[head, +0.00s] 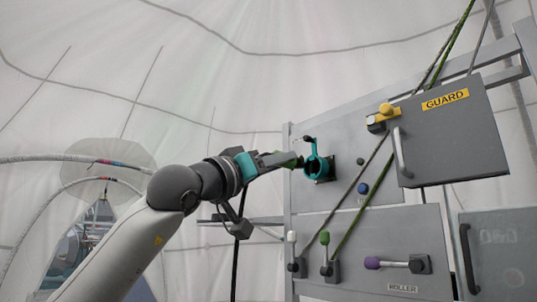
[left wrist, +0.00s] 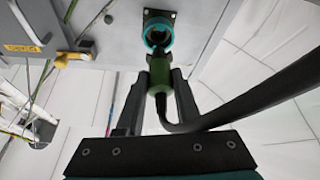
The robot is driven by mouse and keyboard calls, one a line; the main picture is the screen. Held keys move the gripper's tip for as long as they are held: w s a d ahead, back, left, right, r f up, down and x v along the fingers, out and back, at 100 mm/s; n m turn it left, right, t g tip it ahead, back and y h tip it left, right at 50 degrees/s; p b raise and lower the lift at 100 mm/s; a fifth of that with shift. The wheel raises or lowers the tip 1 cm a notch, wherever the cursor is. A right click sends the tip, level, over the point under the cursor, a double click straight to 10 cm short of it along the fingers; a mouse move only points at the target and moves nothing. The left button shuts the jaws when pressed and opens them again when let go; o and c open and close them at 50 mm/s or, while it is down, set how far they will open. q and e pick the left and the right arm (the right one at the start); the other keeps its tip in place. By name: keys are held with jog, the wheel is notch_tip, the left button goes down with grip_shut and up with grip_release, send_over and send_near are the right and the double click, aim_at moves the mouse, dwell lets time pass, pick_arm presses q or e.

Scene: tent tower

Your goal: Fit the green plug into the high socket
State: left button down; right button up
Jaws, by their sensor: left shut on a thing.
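My left gripper (head: 290,160) is shut on the green plug (head: 296,163), just left of the high socket. In the left wrist view the left gripper (left wrist: 160,85) has a finger on each side of the green plug (left wrist: 160,72), and a thick black cable bends off the plug to the right. The socket is a teal ring (head: 318,164) on a dark square plate on the grey panel. The socket (left wrist: 158,34) also shows straight ahead of the plug in the left wrist view. The plug's front end is close to the ring; whether they touch I cannot tell. My right gripper is not in view.
White, green and purple levers (head: 372,263) sit below. Ropes cross the panel. Open space lies left of it.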

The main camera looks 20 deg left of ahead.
aim_at(296, 168)
pick_arm(q)
jog(key=shift+w+d+p, duration=0.3)
jog(key=shift+w+d, duration=0.1)
jog(key=shift+w, duration=0.2)
jog(key=shift+w+d+p, duration=0.25)
jog(key=shift+w+d, duration=0.15)
jog(key=shift+w, duration=0.2)
jog(key=shift+w+d+p, duration=0.4)
jog(key=shift+w, duration=0.2)
jog(key=shift+w+d+p, duration=0.35)
jog(key=shift+w+p, duration=0.05)
jog(key=shift+w, duration=0.15)
dwell(1.0)
jog(key=shift+c, duration=2.3)
grip_release()
jog(key=shift+s+a+f+b, duration=0.25)
jog(key=shift+s+b, duration=0.1)
jog(key=shift+b, duration=0.05)
jog(key=b+v, duration=0.6)
jog(key=v, duration=0.8)
jog(key=shift+s, duration=0.25)
